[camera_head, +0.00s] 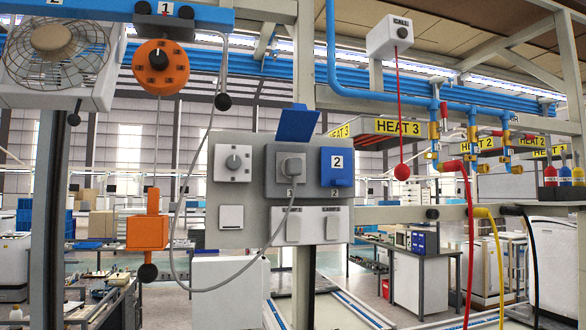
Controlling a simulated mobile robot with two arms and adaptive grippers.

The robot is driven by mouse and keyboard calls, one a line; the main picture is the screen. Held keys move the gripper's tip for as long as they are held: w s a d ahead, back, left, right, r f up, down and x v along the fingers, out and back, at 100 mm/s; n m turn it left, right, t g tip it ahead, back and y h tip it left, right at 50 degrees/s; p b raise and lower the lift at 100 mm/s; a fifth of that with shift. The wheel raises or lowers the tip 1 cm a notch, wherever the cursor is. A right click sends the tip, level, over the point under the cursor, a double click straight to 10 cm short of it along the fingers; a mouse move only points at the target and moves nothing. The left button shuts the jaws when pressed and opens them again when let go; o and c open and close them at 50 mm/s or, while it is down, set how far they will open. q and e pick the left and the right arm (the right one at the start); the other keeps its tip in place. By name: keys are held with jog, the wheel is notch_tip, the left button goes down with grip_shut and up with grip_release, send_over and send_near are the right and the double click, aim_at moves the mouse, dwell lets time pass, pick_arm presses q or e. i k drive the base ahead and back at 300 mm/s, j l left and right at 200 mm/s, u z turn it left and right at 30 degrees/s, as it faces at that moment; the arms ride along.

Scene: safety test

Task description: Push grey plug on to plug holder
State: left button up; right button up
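A grey plug (292,168) sits at the left socket of a grey double-socket housing (275,186) on a wall panel. A blue flap (297,123) stands raised above it. A grey cable (272,240) runs from the plug down, loops to the left and rises toward the blue beam at the top. How deep the plug sits cannot be told. The right socket has a closed blue cover (337,167) marked 2. No part is clearly identifiable as a separate plug holder. Neither of my grippers is in view.
The light grey panel (258,231) also carries a rotary knob (233,162) and white switches (293,226). An orange hoist unit (160,67) and orange box (147,230) hang left. A red ball (401,172) hangs on a cord. Coloured hoses (470,240) hang right.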

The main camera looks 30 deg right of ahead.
aim_at(293, 166)
jog(key=l, duration=0.45)
jog(key=k+l+u, duration=0.1)
jog(key=l, duration=0.35)
jog(key=k+l, duration=0.15)
jog(key=l, duration=0.75)
jog(key=k+l+u, duration=0.1)
jog(key=l, duration=0.35)
jog(key=k+l, duration=0.15)
jog(key=l, duration=0.3)
jog(key=u, duration=0.05)
